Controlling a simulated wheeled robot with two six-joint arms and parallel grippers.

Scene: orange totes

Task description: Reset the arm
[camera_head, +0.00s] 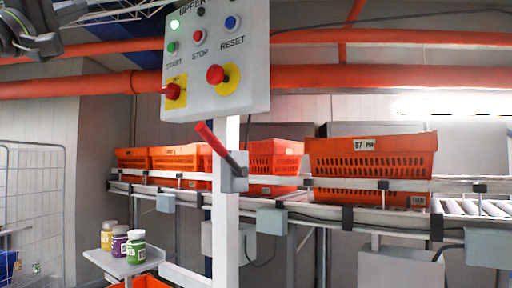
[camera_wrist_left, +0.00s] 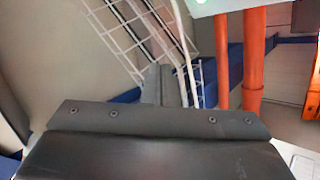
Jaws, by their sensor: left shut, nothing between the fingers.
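My left gripper (camera_head: 52,42) is at the top left corner of the head view, raised high and to the left of the control panel (camera_head: 216,108). It touches nothing that I can see. In the left wrist view its fingers (camera_wrist_left: 164,84) are together with nothing between them. The panel carries a green start button, a red stop button, a blue reset button (camera_head: 232,22) and a red knob on yellow. A red-handled lever (camera_head: 217,144) is on the white post below. My right gripper is not in view.
Orange totes (camera_head: 370,158) stand on a roller conveyor (camera_head: 470,207) behind the post. Three small bottles (camera_head: 120,242) stand on a grey shelf (camera_head: 104,260) at the lower left. A white wire cage (camera_head: 36,190) is at the left. Orange pipes (camera_head: 80,86) run across the back.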

